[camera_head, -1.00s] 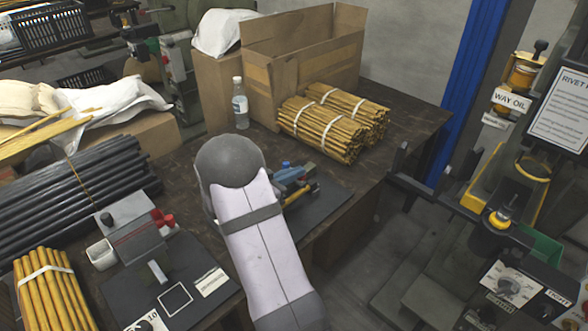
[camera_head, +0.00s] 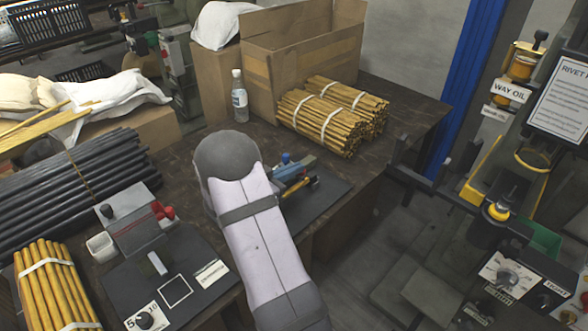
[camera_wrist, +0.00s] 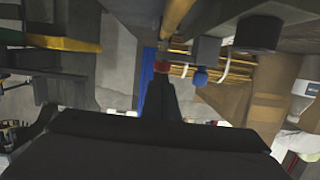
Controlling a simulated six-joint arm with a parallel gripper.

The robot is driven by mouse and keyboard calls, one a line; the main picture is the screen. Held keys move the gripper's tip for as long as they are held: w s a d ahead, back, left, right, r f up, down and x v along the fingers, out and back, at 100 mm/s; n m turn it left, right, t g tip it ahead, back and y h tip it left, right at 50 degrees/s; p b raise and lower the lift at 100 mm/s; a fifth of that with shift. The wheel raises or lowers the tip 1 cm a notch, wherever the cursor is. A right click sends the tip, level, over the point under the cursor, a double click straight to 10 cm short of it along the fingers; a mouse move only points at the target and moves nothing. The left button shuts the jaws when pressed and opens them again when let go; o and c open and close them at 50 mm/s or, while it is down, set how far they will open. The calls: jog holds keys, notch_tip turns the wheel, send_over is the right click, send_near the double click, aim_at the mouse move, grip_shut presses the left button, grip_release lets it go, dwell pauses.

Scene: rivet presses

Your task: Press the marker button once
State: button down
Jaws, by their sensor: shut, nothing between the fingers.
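No button in view carries a readable "marker" label. In the head view a blue knob (camera_head: 286,158) sits on a blue-grey device (camera_head: 294,169) just right of my arm, which hides part of this station. In the wrist view a blue round knob (camera_wrist: 199,77) hangs from a dark beam, right of my fingers. My gripper (camera_wrist: 160,88) is shut and empty; its dark fingers point at a small red piece (camera_wrist: 160,67). I cannot tell whether they touch it. In the head view my gripper is hidden behind my arm.
A yellow-handled tool (camera_head: 299,186) lies by the blue-grey device. Tied sticks (camera_head: 318,122), a bottle (camera_head: 239,100) and a cardboard box (camera_head: 300,55) stand behind.

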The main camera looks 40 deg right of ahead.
jog(key=shift+s+f+p, duration=0.1)
jog(key=shift+s+p, duration=0.1)
jog(key=shift+p, duration=0.3)
jog(key=a+r+p, duration=0.2)
jog(key=a+r, duration=0.4)
jog(key=a, duration=0.3)
jog(key=shift+w+a+r, duration=0.2)
jog(key=shift+a+r, duration=0.1)
jog(key=shift+a, duration=0.05)
